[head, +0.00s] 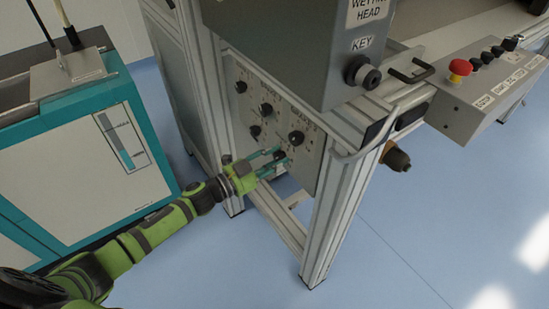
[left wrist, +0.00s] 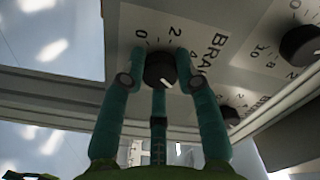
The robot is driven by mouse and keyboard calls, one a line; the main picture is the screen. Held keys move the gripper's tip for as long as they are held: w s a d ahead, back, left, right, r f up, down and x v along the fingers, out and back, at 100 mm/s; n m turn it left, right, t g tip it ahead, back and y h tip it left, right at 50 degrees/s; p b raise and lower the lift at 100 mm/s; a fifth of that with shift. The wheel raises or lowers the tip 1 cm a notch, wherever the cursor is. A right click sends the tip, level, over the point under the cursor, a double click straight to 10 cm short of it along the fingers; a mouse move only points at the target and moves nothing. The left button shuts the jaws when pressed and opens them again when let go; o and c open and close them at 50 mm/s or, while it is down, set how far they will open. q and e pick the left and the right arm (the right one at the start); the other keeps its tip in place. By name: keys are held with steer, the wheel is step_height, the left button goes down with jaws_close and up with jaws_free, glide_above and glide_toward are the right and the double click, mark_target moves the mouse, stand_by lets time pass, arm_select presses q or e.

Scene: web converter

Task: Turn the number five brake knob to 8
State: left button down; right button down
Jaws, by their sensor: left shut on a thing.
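The brake panel (head: 300,166) is a pale plate with several black knobs, low on the machine frame. My left gripper (head: 276,159), with teal fingers, is at the lowest knob (head: 280,154). In the left wrist view the fingers stand on both sides of this black brake knob (left wrist: 160,70), shut on it. A pale mark shows on the knob's near side. The printed 0, 2 and part of a 4 show around it; the 8 is hidden. The panel's knob numbers are too small to read. My right gripper is in neither view.
Other knobs sit close by: one up and right (head: 296,138), one to the left (head: 255,131). A metal frame post (head: 335,215) stands right of the panel. A teal and white cabinet (head: 95,150) stands left. Blue floor is clear in front.

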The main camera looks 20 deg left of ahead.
arm_select(q)
steer(key=shift+f+m, duration=0.2)
steer(key=shift+m, duration=0.7)
steer(key=m, duration=0.2)
steer(key=shift+m, duration=0.4)
steer(key=m+b, duration=0.1)
steer(key=m, duration=0.2)
steer(key=shift+a+r+m, duration=0.1)
steer(key=shift+r+m, duration=0.05)
steer(key=shift+m, duration=0.75)
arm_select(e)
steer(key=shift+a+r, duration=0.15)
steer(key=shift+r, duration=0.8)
arm_select(q)
steer(key=shift+w, duration=0.1)
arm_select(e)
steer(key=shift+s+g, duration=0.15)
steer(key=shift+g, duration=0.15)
arm_select(q)
steer(key=c, duration=0.9)
jaws_free()
